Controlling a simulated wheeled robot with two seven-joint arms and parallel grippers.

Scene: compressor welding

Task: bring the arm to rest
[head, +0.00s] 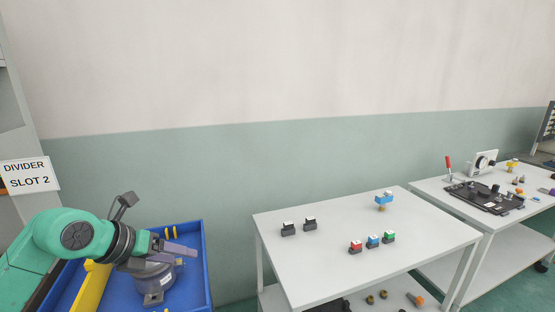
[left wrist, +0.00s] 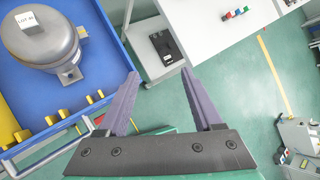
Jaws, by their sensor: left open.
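My left arm, green with a dark wrist, comes in from the left in the head view. Its left gripper (head: 180,250) is over the blue bin (head: 205,265), above and beside a grey compressor (head: 154,278). In the left wrist view the two purple fingers of the left gripper (left wrist: 165,95) stand wide apart with nothing between them. There the compressor (left wrist: 42,38), with a white label on top, sits in the blue bin (left wrist: 103,45) to the left of the fingers. My right gripper is not in view.
A white table (head: 350,225) to the right holds two black blocks, red, blue and green blocks and a blue-topped part. A second table (head: 435,190) farther right carries a black fixture plate (head: 484,198). Yellow dividers (head: 92,287) stand in the bin. Green floor lies between the furniture.

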